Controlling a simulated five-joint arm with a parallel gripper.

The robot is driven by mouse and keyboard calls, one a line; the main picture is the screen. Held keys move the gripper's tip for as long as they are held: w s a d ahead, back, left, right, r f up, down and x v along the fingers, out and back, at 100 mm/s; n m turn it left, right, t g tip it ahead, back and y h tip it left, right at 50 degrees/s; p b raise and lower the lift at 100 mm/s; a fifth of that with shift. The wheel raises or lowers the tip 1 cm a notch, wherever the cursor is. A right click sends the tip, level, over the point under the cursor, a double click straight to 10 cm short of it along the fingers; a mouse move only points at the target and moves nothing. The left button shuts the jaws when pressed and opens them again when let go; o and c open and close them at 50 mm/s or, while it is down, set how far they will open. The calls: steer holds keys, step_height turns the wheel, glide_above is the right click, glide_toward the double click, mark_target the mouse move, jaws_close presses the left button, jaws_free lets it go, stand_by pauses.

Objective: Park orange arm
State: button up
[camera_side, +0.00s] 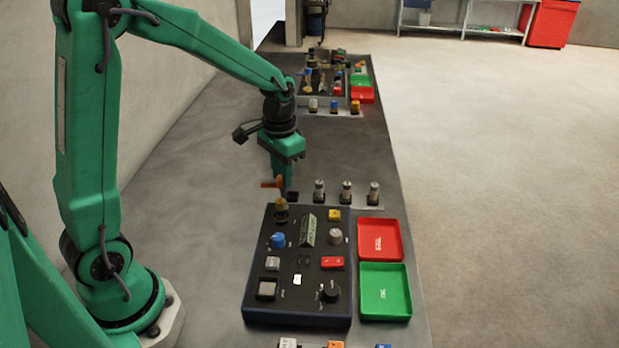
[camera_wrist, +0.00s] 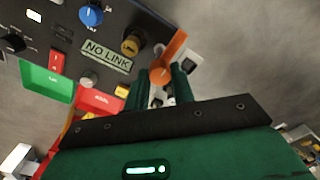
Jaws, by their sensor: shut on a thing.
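The orange arm (camera_side: 270,183) is a small bar at the tip of my gripper (camera_side: 283,186) in the side view, just beyond the far edge of the near control panel. In the wrist view the orange arm (camera_wrist: 173,57) lies tilted between the two green fingers of my gripper (camera_wrist: 161,79), which is shut on it. The fingers hide part of it. I cannot tell whether its lower end touches anything. A brass knob (camera_side: 281,212) stands on the panel's far left corner, close below the gripper.
The near control panel (camera_side: 259,312) carries several knobs and buttons, with a "NO LINK" display (camera_wrist: 108,56). Several pegs, one (camera_side: 347,191), stand in a row behind it. Red (camera_side: 381,240) and green (camera_side: 386,292) trays lie to its right. A second panel (camera_side: 318,85) stands farther back.

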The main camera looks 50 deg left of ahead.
stand_by(0.3)
steer(key=o, duration=1)
steer(key=shift+r, duration=3.95)
